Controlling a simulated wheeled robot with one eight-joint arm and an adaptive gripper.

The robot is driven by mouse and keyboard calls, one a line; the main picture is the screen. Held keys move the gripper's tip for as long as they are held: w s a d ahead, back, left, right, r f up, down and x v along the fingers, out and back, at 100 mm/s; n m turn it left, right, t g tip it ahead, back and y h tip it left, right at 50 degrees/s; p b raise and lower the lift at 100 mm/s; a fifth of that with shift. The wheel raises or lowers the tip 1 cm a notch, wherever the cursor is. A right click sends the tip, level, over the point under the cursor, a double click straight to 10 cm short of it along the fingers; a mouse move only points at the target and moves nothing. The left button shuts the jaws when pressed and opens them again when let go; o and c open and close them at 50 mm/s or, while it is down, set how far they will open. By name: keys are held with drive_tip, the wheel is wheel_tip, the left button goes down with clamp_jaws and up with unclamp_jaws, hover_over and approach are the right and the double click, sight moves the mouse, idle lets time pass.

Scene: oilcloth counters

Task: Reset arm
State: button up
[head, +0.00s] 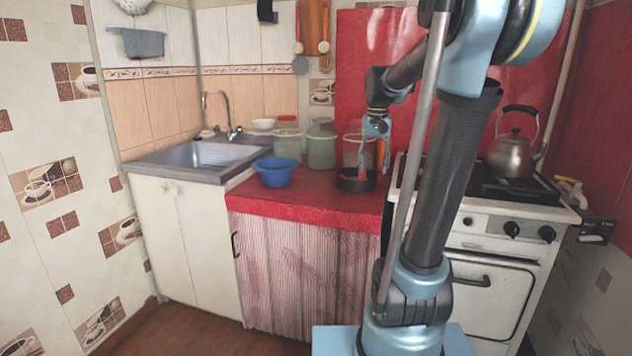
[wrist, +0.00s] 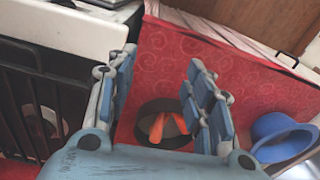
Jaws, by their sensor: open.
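My gripper (head: 376,133) hangs from my arm over the right part of the red counter, fingers pointing down, in the head view. In the wrist view my gripper (wrist: 162,60) has its two blue fingers spread apart with nothing between the tips. A dark round pan (head: 355,184) stands on the counter below it. In the wrist view the pan (wrist: 146,108) holds orange, elongated pieces (wrist: 157,128), and my gripper's body hides its near part.
A blue bowl (head: 277,172) stands left of the pan, with several plastic containers (head: 321,146) behind. A metal sink (head: 205,153) is at the left. The white stove (head: 490,262) with a kettle (head: 512,152) is at the right. The counter's front middle is clear.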

drive_tip(key=s+f+n, duration=0.1)
drive_tip(key=s+f, duration=0.8)
drive_tip(key=s, duration=0.3)
drive_tip(key=s+f+n+t, duration=0.1)
drive_tip(key=s+f, duration=0.9)
drive_tip(key=s, duration=0.3)
drive_tip(key=shift+d+n+t, duration=0.2)
drive_tip(key=shift+n+t, duration=0.1)
drive_tip(key=shift+n, duration=0.1)
drive_tip(key=shift+w+f, duration=0.25)
drive_tip(key=shift+w, duration=0.15)
